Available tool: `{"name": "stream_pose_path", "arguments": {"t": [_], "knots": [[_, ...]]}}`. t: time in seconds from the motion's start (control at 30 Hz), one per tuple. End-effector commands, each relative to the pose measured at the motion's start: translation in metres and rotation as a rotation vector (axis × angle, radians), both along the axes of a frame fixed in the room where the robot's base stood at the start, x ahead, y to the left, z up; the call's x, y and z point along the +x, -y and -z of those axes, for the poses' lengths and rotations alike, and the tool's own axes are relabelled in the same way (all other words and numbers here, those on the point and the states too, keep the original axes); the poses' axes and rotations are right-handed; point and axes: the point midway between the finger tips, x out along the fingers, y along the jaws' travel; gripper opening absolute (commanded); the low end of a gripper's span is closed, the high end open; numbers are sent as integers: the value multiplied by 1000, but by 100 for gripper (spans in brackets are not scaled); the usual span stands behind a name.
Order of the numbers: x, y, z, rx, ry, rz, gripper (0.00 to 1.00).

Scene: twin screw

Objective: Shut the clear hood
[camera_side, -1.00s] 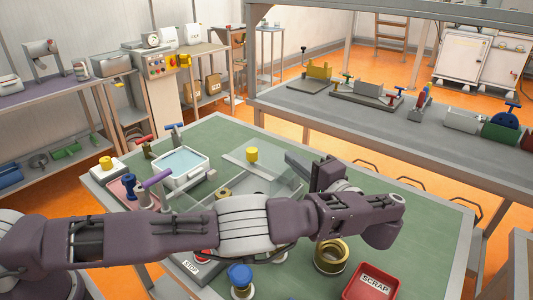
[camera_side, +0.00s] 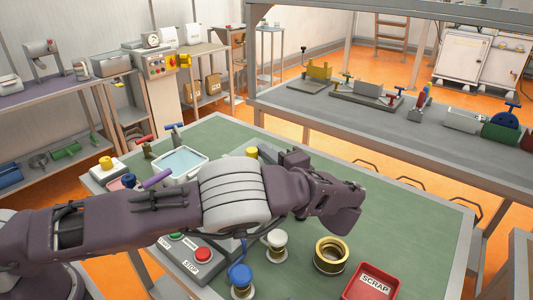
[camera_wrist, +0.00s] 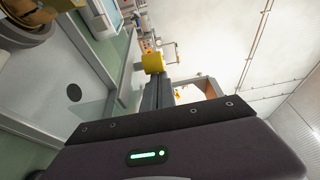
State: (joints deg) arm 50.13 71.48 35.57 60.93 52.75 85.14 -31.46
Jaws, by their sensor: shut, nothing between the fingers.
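The clear hood is mostly hidden behind my arm in the side view. A see-through pane that looks like the clear hood (camera_wrist: 60,75) fills the left of the wrist view, with a dark round spot showing on or through it. How far it is tilted I cannot tell. A yellow knob (camera_side: 252,152) shows just above my arm; it also shows in the wrist view (camera_wrist: 153,62), just beyond my fingertips. My gripper (camera_wrist: 158,92) is shut and empty, close to the knob; contact is unclear. In the side view my gripper (camera_side: 292,158) is partly hidden by my wrist.
A water-filled tray (camera_side: 181,163) stands left of my arm. A control box (camera_side: 198,258) with a STOP label, a blue-topped post (camera_side: 240,278), a white-topped post (camera_side: 276,242), a brass ring (camera_side: 331,256) and a red SCRAP tray (camera_side: 371,284) stand in front. The bench's right side is clear.

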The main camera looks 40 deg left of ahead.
Motion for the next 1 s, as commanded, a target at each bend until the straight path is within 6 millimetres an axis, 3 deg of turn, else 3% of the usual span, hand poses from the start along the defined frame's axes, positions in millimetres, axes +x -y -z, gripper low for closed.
{"name": "stream_pose_path", "arguments": {"t": [0.13,0.4,0.6,1.0], "knots": [[-17,1,0,0,-3,0,0],[-95,1,0,-2,-5,-1,0],[-133,0,1,-2,-4,-2,0],[-146,0,0,3,-2,-8,0]]}}
